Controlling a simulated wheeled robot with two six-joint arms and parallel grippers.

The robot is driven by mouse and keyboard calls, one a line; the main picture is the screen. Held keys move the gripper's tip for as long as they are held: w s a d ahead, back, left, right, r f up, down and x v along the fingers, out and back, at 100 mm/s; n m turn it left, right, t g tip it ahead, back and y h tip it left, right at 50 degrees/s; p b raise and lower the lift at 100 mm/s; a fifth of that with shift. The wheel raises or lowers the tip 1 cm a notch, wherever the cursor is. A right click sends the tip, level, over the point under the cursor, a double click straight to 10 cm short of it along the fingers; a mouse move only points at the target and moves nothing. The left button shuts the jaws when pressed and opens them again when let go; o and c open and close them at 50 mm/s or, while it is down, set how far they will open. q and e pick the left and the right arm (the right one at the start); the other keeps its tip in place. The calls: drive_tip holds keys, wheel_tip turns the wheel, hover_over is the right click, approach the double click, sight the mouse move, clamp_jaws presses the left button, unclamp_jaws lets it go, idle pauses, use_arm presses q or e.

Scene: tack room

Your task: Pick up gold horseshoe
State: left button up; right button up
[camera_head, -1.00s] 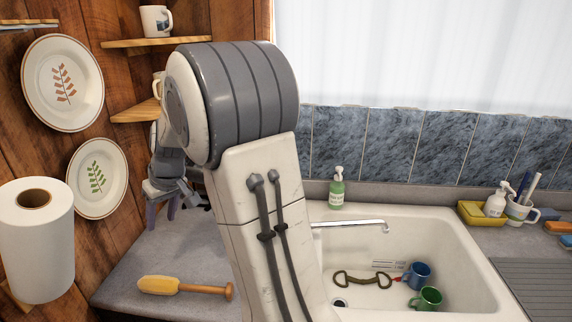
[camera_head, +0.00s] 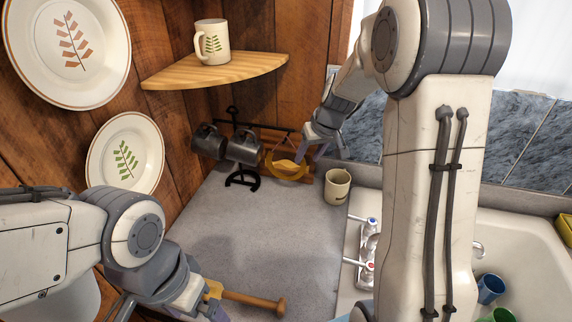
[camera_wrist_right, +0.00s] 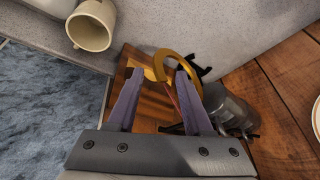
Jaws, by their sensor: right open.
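The gold horseshoe (camera_head: 287,174) hangs as a curved gold band by the black rack (camera_head: 243,180) in the back corner of the counter. In the right wrist view the horseshoe (camera_wrist_right: 173,54) shows between and just beyond the fingertips. My right gripper (camera_head: 308,152) is open beside the horseshoe's right end; I cannot tell whether it touches. The open fingers frame it in the right wrist view (camera_wrist_right: 159,71).
Dark mugs (camera_head: 243,147) hang on the rack. A cream mug (camera_head: 337,186) stands close to the right of the horseshoe. A wooden shelf (camera_head: 215,70) with a mug is above. The sink (camera_head: 520,240) is at right. The middle of the counter (camera_head: 235,230) is clear.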

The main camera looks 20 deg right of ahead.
sight(304, 164)
drive_tip(key=shift+w+d+f, duration=0.1)
drive_tip(key=shift+d+f, duration=0.05)
drive_tip(key=shift+f, duration=0.15)
drive_tip(key=shift+w+f+p, duration=0.1)
drive_tip(key=shift+f+p, duration=0.15)
drive_tip(key=shift+p, duration=0.05)
drive_tip(key=p+x, duration=0.1)
drive_tip(key=x, duration=0.2)
drive_tip(key=shift+w+f, duration=0.1)
drive_tip(key=shift+f, duration=0.1)
drive_tip(key=shift+w+f, duration=0.25)
drive_tip(key=shift+f, duration=0.25)
clamp_jaws()
drive_tip(key=shift+r, duration=0.1)
idle(0.3)
